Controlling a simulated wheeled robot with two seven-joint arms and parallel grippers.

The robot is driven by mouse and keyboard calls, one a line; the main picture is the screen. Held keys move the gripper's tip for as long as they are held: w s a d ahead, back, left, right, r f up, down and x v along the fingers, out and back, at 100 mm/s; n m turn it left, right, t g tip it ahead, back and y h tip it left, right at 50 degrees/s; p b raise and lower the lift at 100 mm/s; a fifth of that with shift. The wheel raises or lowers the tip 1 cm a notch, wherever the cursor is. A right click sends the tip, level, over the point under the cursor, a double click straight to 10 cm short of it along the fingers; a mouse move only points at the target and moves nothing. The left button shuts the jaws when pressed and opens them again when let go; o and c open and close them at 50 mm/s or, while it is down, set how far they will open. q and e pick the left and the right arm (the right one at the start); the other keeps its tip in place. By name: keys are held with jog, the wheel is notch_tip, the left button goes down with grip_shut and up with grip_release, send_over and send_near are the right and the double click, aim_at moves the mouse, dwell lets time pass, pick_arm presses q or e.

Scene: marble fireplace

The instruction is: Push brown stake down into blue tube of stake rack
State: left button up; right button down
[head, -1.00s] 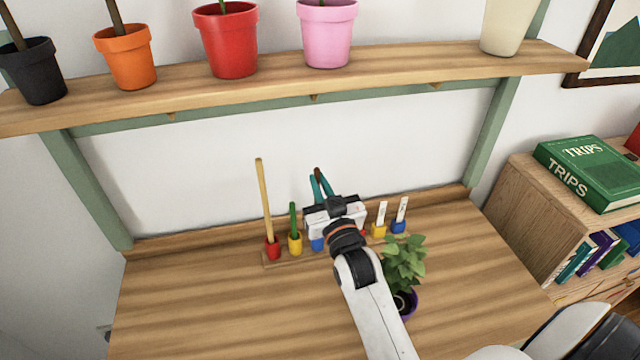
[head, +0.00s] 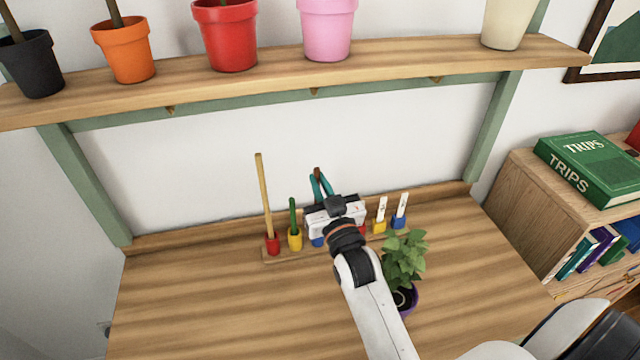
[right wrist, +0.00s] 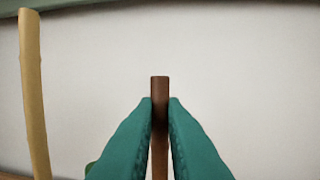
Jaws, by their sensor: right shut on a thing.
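My right gripper (head: 317,184) is over the middle of the stake rack (head: 284,252) at the back of the table. Its teal fingers are shut on the brown stake (right wrist: 159,120), whose top sticks up a little above the fingertips in the right wrist view. The stake looks upright there. The blue tube (head: 317,241) shows only in part below the gripper; the gripper body hides the stake's lower end, so I cannot tell how deep it sits. My left gripper is not in view.
A tall tan stake (head: 264,200) in a red tube and a green stake (head: 293,215) in a yellow tube stand left of the gripper. A potted plant (head: 404,262) is beside my right arm. A shelf (head: 270,90) with pots hangs above.

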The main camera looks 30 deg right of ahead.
jog(key=shift+f, duration=0.3)
jog(key=c, duration=1.4)
grip_release()
jog(key=b+v, duration=0.2)
jog(key=v, duration=1)
